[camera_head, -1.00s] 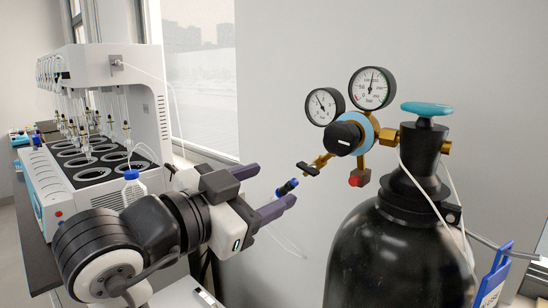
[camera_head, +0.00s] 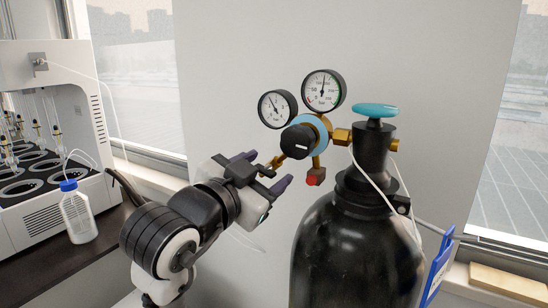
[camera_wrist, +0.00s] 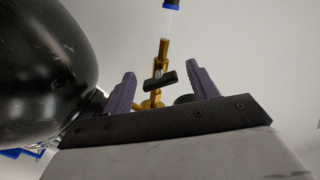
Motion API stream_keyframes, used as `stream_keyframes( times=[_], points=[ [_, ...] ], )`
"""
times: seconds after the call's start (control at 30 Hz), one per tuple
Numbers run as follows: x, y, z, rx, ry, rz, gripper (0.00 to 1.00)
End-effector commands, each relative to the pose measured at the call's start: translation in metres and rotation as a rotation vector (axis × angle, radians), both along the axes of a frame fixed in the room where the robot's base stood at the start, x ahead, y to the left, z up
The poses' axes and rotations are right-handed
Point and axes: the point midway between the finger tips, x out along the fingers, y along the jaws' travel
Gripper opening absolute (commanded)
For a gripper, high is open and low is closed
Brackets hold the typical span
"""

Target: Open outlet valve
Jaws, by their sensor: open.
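The outlet valve's small black lever (camera_wrist: 160,81) sits on a brass outlet stem, in the wrist view. The stem (camera_head: 277,161) comes off the regulator (camera_head: 304,137), below its black knob. My gripper (camera_head: 268,169) is open at the outlet in the head view, with one purple finger on each side. In the wrist view my gripper (camera_wrist: 163,78) shows the lever in the gap between the fingers, lying slanted across it. I cannot tell whether either finger touches the lever. In the head view the lever is mostly hidden by my gripper.
A black gas cylinder (camera_head: 345,250) with a teal top handwheel (camera_head: 375,111) stands close to the right of my gripper. Two gauges (camera_head: 323,90) sit above the regulator. A bench with a bottle (camera_head: 76,215) and a white distiller (camera_head: 45,75) is at the left.

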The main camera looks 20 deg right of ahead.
Motion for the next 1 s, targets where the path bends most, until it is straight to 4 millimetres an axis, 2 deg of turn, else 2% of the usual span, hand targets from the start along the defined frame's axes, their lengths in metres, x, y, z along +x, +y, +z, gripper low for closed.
stream_keyframes(
  times=[0.1,0.23,0.6,0.93,1.0],
  points=[
    [0.011,-0.015,0.001,0.0,0.003,-0.001,0.59],
    [0.019,-0.025,0.001,0.0,0.001,-0.001,0.59],
    [0.023,-0.029,0.0,0.0,0.0,0.0,0.59],
    [0.022,-0.029,0.0,0.001,-0.001,0.0,0.17],
    [0.022,-0.029,0.0,-0.002,0.002,0.0,0.14]
  ],
)
